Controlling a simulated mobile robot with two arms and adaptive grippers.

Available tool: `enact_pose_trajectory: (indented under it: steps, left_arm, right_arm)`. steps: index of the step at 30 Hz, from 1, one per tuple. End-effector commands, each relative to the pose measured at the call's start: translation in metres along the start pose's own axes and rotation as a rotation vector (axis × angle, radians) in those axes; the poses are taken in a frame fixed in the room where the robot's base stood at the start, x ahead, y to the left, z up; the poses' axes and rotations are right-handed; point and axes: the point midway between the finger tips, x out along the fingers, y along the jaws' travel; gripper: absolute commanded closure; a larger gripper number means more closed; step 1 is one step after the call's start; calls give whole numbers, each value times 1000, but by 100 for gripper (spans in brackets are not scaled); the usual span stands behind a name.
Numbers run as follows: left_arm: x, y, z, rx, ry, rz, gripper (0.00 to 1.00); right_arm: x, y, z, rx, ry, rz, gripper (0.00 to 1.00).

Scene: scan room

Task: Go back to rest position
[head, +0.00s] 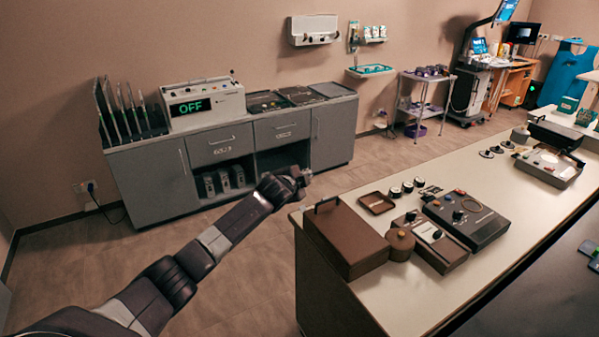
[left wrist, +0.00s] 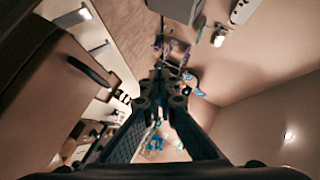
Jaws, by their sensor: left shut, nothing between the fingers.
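My left arm reaches in from the lower left of the head view. My left gripper (head: 299,181) is at its end, over the floor gap between the grey cabinet and the near table's left corner. In the left wrist view the fingers of my left gripper (left wrist: 160,88) are closed together with nothing between them. The brown box (head: 345,240) on the table is just right of and below the gripper in the head view, and apart from it. The box also shows large at the left of the wrist view (left wrist: 45,95). My right gripper is not in view.
The near table (head: 420,295) holds a round brown pot (head: 400,244), a brown tray (head: 377,203) and dark control boxes (head: 467,220). The grey cabinet (head: 155,181) against the wall carries a device reading OFF (head: 203,106). The floor (head: 245,265) left of the table is clear.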

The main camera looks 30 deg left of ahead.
Motion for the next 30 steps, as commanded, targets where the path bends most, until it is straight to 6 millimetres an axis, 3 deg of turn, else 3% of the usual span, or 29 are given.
enact_pose_trajectory:
  steps: [9, 14, 17, 20, 23, 30]
  left_arm:
    - [-21, -18, 10, 1, -1, 1, 100]
    - [-22, -20, 10, 0, 0, 2, 100]
    - [-20, -11, 14, -7, -5, 11, 100]
    - [-15, 22, 26, -35, -21, 45, 100]
    - [-8, 81, 50, -87, -54, 101, 100]
    - [-19, 252, 119, -235, -167, 256, 100]
  right_arm:
    - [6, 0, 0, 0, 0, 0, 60]
    - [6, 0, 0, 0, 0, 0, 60]
    - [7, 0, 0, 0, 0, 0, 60]
    - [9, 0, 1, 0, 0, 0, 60]
    - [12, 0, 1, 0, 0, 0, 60]
    - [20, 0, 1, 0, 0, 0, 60]
